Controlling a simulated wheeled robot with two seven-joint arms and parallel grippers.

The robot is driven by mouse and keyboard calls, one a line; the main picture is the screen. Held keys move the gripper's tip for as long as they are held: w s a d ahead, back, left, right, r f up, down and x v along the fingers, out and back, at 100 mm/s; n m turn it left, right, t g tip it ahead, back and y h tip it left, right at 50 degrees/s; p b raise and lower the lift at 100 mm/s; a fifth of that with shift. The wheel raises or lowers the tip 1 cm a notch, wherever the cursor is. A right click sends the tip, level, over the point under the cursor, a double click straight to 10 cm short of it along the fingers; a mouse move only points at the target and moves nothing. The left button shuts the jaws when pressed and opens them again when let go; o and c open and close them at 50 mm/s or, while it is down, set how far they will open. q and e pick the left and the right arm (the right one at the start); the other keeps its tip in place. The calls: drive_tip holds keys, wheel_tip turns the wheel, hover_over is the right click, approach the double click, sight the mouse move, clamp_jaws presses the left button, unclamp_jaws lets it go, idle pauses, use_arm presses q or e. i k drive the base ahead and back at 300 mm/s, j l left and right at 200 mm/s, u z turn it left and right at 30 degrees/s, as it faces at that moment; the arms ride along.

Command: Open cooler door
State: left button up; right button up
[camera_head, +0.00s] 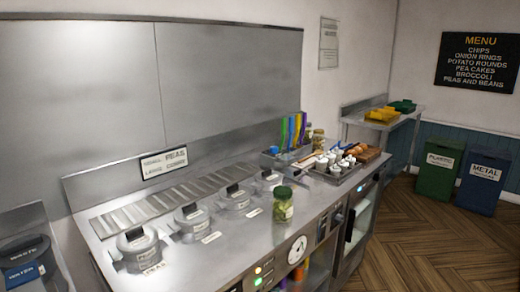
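A cooler-like unit (360,222) is built in under the right end of the steel counter. Its front shows a pale, lit area framed by dark edges, seen at a steep angle. I cannot tell whether this is a glass door or an open front. A dark panel with small knobs (338,217) is just left of it. Neither of my grippers is in view.
The steel counter (225,248) holds several lidded pots (137,243), a green-lidded jar (283,205) and a tray of white cups (338,165). A green bin (438,170) and blue bin (484,182) stand at the right wall. The wooden floor (420,245) is clear.

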sight(346, 232)
drive_tip(key=i+l+u, duration=0.1)
drive_tip(key=l+u, duration=0.45)
drive_tip(key=i+l+u, duration=0.2)
drive_tip(key=l, duration=0.75)
drive_tip(key=l+u, duration=0.2)
drive_tip(key=l, duration=2.5)
